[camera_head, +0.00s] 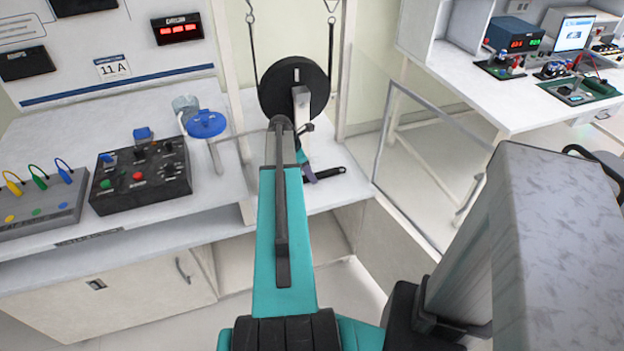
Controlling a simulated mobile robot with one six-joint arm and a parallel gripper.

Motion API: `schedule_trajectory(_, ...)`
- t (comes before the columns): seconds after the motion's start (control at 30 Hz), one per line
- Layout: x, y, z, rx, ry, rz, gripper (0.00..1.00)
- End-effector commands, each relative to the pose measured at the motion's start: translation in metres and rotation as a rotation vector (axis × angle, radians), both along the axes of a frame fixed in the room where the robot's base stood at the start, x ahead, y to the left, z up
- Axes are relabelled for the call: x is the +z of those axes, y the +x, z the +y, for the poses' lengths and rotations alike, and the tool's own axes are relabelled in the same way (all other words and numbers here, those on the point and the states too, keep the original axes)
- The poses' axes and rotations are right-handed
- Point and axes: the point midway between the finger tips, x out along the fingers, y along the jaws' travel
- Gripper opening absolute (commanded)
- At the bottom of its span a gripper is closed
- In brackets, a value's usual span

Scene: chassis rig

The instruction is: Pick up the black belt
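My teal arm reaches from the bottom centre toward the back bench. The end of my arm, with my gripper (307,172), is mostly hidden behind my own links, and its fingers cannot be made out. A slim black piece (328,173) with a rounded end lies on the white bench top, just right of the arm's end. It may be the black belt or a tool handle; I cannot tell. Thin dark strands (331,55) hang from small rings on either side of a black disc (272,90). No other belt can be told for certain.
A black control box (140,178), a grey box with coloured leads (42,203) and a blue round part (206,123) stand on the bench to the left. A clear panel in a grey frame (383,140) stands at right. Another bench (470,88) holds electronics.

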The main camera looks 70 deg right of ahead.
Motion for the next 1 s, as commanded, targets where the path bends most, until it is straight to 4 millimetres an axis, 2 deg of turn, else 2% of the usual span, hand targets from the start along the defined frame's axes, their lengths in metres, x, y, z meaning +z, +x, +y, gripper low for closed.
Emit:
schedule_trajectory(0.17,-0.0085,-0.0031,-0.0028,-0.001,-0.001,-0.001,0.47)
schedule_trajectory(0.7,-0.0087,-0.0037,-0.0027,-0.001,0.0,0.0,0.47)
schedule_trajectory(0.9,-0.0088,-0.0038,-0.0027,-0.001,0.0,0.0,0.13)
schedule_trajectory(1.0,-0.0086,-0.0039,-0.0028,-0.001,0.0,0.0,0.0)
